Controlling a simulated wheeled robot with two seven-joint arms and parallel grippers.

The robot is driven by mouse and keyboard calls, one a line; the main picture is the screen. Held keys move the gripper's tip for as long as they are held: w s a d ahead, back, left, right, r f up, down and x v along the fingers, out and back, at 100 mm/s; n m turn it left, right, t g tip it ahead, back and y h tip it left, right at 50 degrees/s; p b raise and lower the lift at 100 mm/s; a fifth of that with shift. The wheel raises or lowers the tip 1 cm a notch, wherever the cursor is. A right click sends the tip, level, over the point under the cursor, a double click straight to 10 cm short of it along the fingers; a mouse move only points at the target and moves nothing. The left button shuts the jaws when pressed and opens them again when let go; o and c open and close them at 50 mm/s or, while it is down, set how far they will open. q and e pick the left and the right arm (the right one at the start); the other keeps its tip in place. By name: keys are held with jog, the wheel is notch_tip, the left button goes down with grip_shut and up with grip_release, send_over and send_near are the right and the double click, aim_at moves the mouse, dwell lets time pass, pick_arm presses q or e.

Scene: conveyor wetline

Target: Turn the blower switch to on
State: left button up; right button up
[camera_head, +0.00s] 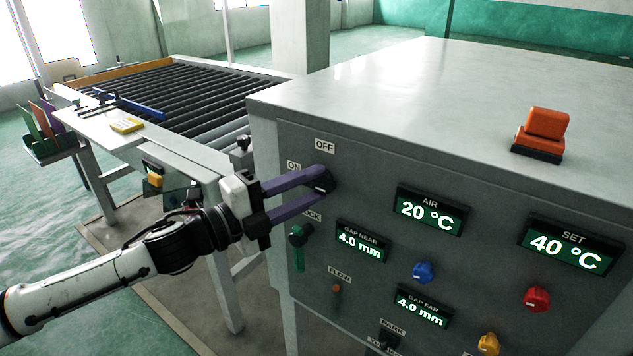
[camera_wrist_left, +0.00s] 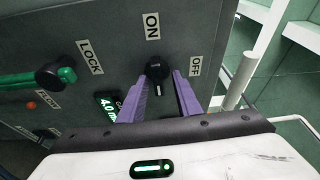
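The blower switch (camera_head: 323,181) is a black knob at the upper left of the grey panel, with an OFF label above it and an ON label to its left. In the left wrist view the switch (camera_wrist_left: 158,70) has a narrow handle with a pale mark; which label it points at is hard to tell. My left gripper (camera_head: 321,183) has its two purple fingers around the switch, one on each side. In the left wrist view the left gripper (camera_wrist_left: 162,78) shows gaps between the fingers and the narrow handle, so it looks open. My right gripper is not in view.
A green LOCK handle (camera_head: 299,236) sits just below the switch. The panel also has lit displays, a blue knob (camera_head: 424,272) and a red knob (camera_head: 536,298). An orange block (camera_head: 542,134) stands on the cabinet top. A roller conveyor (camera_head: 190,97) lies behind left.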

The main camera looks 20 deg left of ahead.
pick_arm(q)
jog(key=shift+f, duration=0.15)
jog(key=shift+s+a+f, duration=0.15)
jog(key=shift+s+a, duration=0.2)
jog(key=b+v, duration=0.4)
jog(key=v, duration=0.2)
